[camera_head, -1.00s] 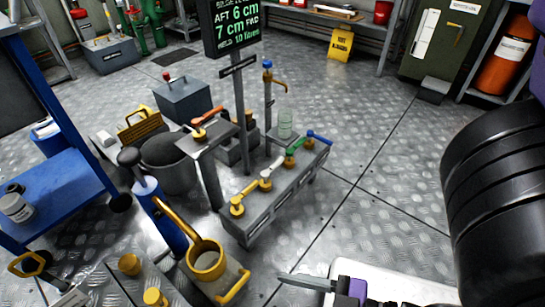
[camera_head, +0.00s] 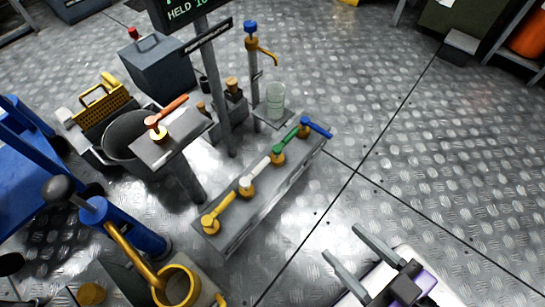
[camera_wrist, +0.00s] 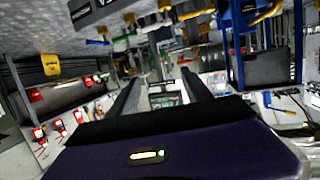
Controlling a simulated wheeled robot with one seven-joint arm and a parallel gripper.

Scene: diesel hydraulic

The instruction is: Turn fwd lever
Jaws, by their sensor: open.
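A grey manifold block (camera_head: 246,223) stands on the floor with a row of levers: yellow (camera_head: 222,210), white (camera_head: 255,175), green (camera_head: 285,142) and blue (camera_head: 316,128). A separate orange-red lever (camera_head: 169,110) sits on a stand to the left. I cannot read any label that tells which one is the fwd lever. My gripper (camera_head: 341,241) is open and empty, to the right of the block and apart from all levers. Its two fingers also show in the wrist view (camera_wrist: 160,76), with nothing between them.
A tap post (camera_head: 254,65) with a glass (camera_head: 275,97) stands behind the block.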

